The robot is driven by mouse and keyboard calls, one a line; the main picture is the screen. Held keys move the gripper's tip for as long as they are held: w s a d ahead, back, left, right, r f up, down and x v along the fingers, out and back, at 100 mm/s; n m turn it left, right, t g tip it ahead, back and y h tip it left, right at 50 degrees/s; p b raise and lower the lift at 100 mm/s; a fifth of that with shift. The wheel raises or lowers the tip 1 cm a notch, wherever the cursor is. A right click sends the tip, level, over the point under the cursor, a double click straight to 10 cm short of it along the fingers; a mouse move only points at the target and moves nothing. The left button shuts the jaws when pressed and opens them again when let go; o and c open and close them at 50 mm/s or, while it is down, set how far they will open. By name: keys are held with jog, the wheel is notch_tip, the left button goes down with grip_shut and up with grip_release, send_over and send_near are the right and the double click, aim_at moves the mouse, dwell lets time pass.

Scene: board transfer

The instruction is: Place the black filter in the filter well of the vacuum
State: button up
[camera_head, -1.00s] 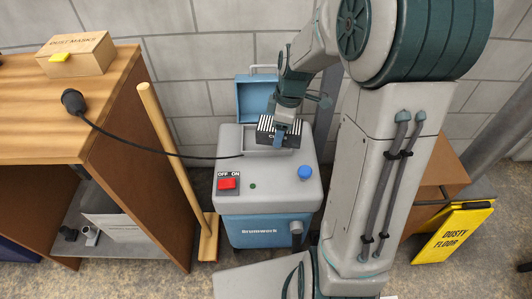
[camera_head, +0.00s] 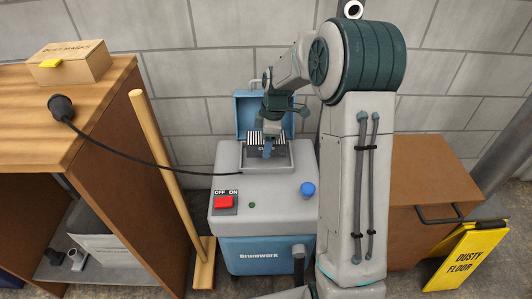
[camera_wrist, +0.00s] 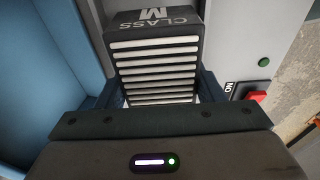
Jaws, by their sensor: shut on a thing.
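The black filter (camera_wrist: 156,38), with white pleats and "CLASS M" lettering, is between the fingers of my gripper (camera_wrist: 160,92) in the wrist view. My gripper (camera_head: 268,150) is shut on it. In the head view the filter (camera_head: 282,150) is at the filter well (camera_head: 243,158), a recess in the top of the vacuum (camera_head: 230,182). The filter's underside is hidden, so I cannot tell how deep it sits or whether it touches the well floor. The blue lid (camera_head: 248,108) stands open behind.
The red switch (camera_head: 224,202) and blue knob (camera_head: 307,189) are on the vacuum's top. A black cable with a plug (camera_head: 61,107) runs from the workbench (camera_head: 100,105) to the vacuum. A broom (camera_head: 165,165) leans at left. A brown cabinet (camera_head: 430,170) and yellow sign (camera_head: 468,255) are at right.

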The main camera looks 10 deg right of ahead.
jog(key=shift+w+f, duration=0.2)
jog(key=shift+w, duration=0.05)
jog(key=shift+f+b, duration=0.8)
jog(key=shift+f, duration=1.15)
jog(key=shift+f, duration=0.15)
jog(key=o, duration=0.7)
jog(key=shift+o, duration=0.3)
